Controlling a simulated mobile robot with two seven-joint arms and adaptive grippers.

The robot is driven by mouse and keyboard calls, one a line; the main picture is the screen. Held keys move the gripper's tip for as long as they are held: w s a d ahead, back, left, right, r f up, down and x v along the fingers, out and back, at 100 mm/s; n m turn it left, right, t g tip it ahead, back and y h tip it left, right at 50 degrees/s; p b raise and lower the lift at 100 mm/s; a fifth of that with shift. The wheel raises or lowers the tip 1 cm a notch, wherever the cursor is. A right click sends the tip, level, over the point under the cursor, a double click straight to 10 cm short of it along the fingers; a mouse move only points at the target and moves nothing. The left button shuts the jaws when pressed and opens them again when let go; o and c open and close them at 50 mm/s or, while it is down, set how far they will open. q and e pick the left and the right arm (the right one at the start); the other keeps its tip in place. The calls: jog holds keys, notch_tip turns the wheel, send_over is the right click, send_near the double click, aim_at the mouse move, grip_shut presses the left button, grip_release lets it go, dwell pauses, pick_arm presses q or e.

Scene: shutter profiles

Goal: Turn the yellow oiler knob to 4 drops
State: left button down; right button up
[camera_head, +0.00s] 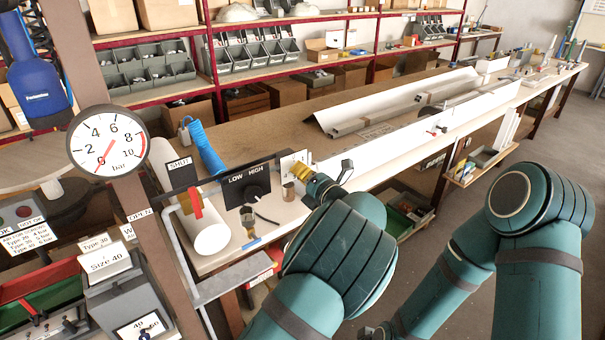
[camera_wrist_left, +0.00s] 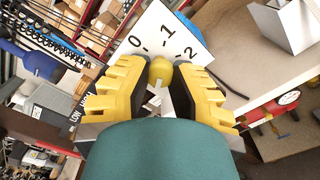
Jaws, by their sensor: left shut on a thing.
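The yellow oiler knob (camera_wrist_left: 160,69) sits in front of a white scale plate (camera_wrist_left: 165,30) in the left wrist view. The numbers 0, 1 and 2 show on the plate; any others are hidden. My left gripper (camera_wrist_left: 160,80) has its yellow, black-padded fingers on either side of the knob and is shut on it. A small pale mark shows on the knob's near side, but I cannot tell which number it reads. In the head view, my left gripper (camera_head: 311,186) is at the scale plate (camera_head: 293,163) and hides the knob.
A pressure gauge (camera_head: 107,141) is on the post. Long white profiles (camera_head: 400,104) lie on the bench at right.

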pick_arm(q)
jog(key=shift+a+f+m, duration=0.25)
jog(key=shift+f+m, duration=0.05)
jog(key=shift+m, duration=0.1)
jog(key=c, duration=0.9)
grip_release()
jog(key=shift+o, duration=0.8)
jog(key=shift+a+r, duration=0.1)
jog(key=shift+r, duration=0.1)
jog(key=v, duration=1.2)
